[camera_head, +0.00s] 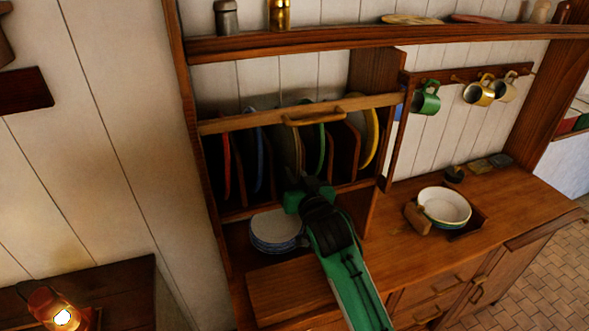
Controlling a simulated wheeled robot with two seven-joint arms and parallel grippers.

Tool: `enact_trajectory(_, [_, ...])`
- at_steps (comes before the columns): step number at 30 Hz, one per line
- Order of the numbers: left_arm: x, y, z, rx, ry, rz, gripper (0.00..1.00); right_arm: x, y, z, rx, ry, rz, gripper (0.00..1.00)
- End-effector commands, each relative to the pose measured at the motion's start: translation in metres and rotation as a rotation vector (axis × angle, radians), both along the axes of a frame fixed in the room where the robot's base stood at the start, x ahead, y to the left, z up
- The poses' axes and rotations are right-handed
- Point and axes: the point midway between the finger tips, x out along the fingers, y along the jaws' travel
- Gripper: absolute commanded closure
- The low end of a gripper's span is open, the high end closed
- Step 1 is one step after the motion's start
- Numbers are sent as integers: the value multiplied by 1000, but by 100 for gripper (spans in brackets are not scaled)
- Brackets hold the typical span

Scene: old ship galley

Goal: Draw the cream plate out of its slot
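The cream plate (287,147) stands on edge in the middle slot of the wooden plate rack (234,126); its colour looks greyish in the shade. My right gripper (303,182) is in front of the rack, at the lower edge of the cream plate. Its green arm comes up from below and its dark fingers overlap the plate's lower part. I cannot tell whether the fingers touch the plate or how far apart they are. My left gripper is out of view.
Red (226,165), blue (260,160), green (319,150) and yellow (369,135) plates stand in neighbouring slots. A rail with a handle (314,117) crosses the rack. A plate stack (277,230) sits below; a bowl stack (444,206) stands right. Mugs (478,92) hang behind.

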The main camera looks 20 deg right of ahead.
Motion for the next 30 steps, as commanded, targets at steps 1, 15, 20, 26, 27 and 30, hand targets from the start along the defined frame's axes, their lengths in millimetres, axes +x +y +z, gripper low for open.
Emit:
enact_trajectory(1, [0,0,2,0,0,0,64,3,0,1,0,1,0,83])
enact_trajectory(15, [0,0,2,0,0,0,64,6,0,0,0,0,0,100])
enact_trajectory(20, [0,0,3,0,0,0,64,6,0,1,0,-3,1,100])
enact_trajectory(26, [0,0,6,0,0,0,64,6,0,5,0,-3,1,100])
enact_trajectory(27, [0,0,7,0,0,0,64,6,0,6,0,-3,1,100])
enact_trajectory(30, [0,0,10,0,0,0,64,6,0,9,0,-3,1,100])
